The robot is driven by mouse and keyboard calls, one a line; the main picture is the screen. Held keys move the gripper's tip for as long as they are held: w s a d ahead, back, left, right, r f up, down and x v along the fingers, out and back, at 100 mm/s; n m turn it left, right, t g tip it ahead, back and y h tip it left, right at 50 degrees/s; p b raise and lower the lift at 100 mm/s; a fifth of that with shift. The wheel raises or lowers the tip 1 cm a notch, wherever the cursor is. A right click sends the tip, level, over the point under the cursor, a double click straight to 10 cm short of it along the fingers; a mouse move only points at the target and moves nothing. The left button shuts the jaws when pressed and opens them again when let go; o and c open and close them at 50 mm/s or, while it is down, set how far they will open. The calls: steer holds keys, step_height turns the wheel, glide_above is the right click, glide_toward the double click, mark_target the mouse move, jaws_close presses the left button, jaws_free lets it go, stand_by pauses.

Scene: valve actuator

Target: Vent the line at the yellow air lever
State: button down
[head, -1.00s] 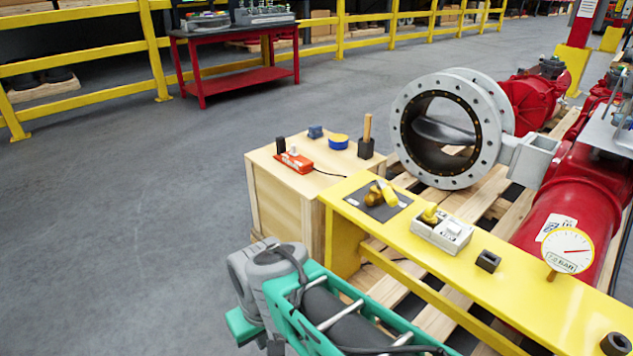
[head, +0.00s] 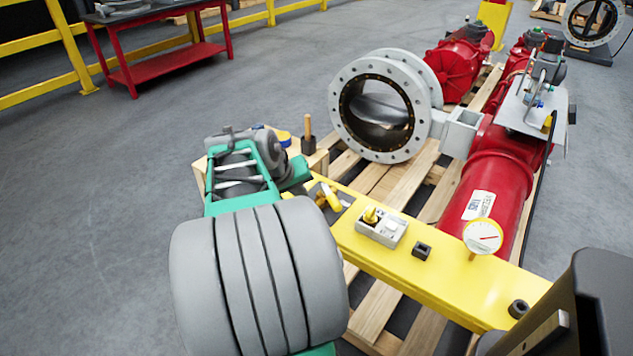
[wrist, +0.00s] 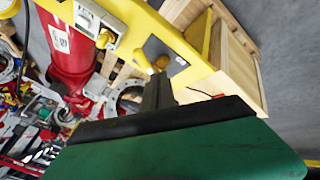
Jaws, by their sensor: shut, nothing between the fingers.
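The yellow air lever (head: 333,197) sits on a brass valve (head: 321,201) on a dark plate at the far end of the yellow beam (head: 430,260). In the head view my arm's wrist part is just left of it, and my fingertips are hidden. In the wrist view the brass valve (wrist: 161,62) shows just beyond the tips of my gripper (wrist: 158,80). My gripper is shut and empty, pointing at the valve. I cannot tell whether the fingers touch the lever, nor the lever's exact angle.
A grey box with a yellow knob (head: 381,226), a black block (head: 421,250) and a round gauge (head: 483,237) stand along the beam. A wooden crate (wrist: 240,65) adjoins its far end. The large grey flanged valve (head: 385,105) and red actuator (head: 490,190) lie behind, on a pallet.

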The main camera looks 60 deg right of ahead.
mark_target(334, 203)
steer(key=b+x, duration=0.2)
steer(key=x, duration=0.8)
steer(key=shift+f+b, duration=0.3)
steer(key=shift+f, duration=0.05)
steer(key=shift+s+d+f, duration=0.1)
steer(key=shift+s+d, duration=0.85)
steer(key=shift+s, duration=0.05)
steer(key=shift+s+d, duration=0.3)
steer(key=shift+d, duration=0.1)
steer(key=shift+s, duration=0.1)
steer(key=shift+s+d+n+t, duration=0.2)
steer(key=shift+s+n+t, duration=0.2)
steer(key=shift+n, duration=0.15)
steer(key=shift+s+d+n+t, duration=0.3)
steer(key=shift+s+n, duration=0.15)
steer(key=shift+n, duration=0.1)
steer(key=s+d+n+t, duration=0.1)
steer(key=n, duration=0.2)
steer(key=shift+s+d+t+y, duration=0.3)
steer(key=shift+s+d+t, duration=0.1)
steer(key=shift+s+d, duration=0.2)
steer(key=shift+d, duration=0.2)
